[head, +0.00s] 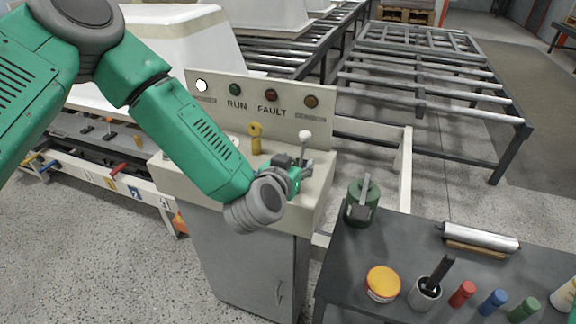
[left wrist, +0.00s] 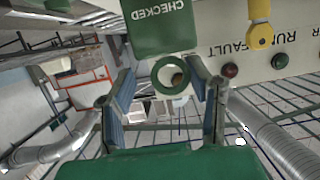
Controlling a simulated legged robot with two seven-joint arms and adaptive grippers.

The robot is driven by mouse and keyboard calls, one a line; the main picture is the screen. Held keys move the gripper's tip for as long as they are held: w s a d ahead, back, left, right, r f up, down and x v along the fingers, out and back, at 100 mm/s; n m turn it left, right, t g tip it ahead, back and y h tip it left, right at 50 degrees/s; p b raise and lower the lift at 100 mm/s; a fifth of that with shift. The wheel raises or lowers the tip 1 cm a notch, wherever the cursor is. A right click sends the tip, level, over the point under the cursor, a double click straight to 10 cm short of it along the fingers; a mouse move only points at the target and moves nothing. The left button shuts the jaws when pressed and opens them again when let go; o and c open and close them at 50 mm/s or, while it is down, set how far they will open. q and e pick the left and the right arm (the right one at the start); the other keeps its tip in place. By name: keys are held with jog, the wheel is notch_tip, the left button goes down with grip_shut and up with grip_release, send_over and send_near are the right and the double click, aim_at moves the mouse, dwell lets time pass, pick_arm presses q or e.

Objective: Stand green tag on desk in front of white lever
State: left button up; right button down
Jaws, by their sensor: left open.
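The green tag (left wrist: 162,28) shows in the left wrist view, with "CHECKED" upside down and a round ring (left wrist: 170,76) at its end. My left gripper (head: 301,168) is open over the desk (head: 318,184); in the left wrist view its fingers (left wrist: 163,88) stand on both sides of the ring, with gaps. In the head view the gripper hides the tag, and I cannot make out its contact with the desk. The white lever (head: 304,136) stands just behind the gripper. Its position in the left wrist view is unclear. My right gripper is not seen.
A yellow lever (head: 255,138) stands left of the white one, before the RUN/FAULT panel (head: 266,119). A dark table (head: 402,241) at right holds a green canister (head: 361,205), an orange-lidded jar (head: 382,283) and several bottles. Roller frames lie behind.

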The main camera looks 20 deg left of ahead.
pick_arm(q)
jog(key=b+v, duration=0.1)
jog(key=v, duration=1.1)
jog(key=s+a+f+g+h, duration=0.1)
jog(key=s+f+g, duration=0.25)
jog(key=f, duration=0.45)
jog(key=s+a+f+g, duration=0.1)
jog(key=s+f+g, duration=0.1)
jog(key=s+f, duration=0.45)
jog(key=s+a+f+g+y, duration=0.1)
jog(key=s+a+f+g, duration=0.4)
jog(key=s, duration=0.3)
jog(key=s+a+f+g+y, duration=0.1)
jog(key=s+a+f+g, duration=0.35)
jog(key=s+f, duration=0.25)
notch_tip(320, 180, down, 7)
jog(key=t+b, duration=0.1)
jog(key=b, duration=0.6)
jog(key=shift+f, duration=0.2)
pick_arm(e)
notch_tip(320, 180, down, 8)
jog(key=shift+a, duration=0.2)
pick_arm(q)
jog(key=shift+a, duration=0.1)
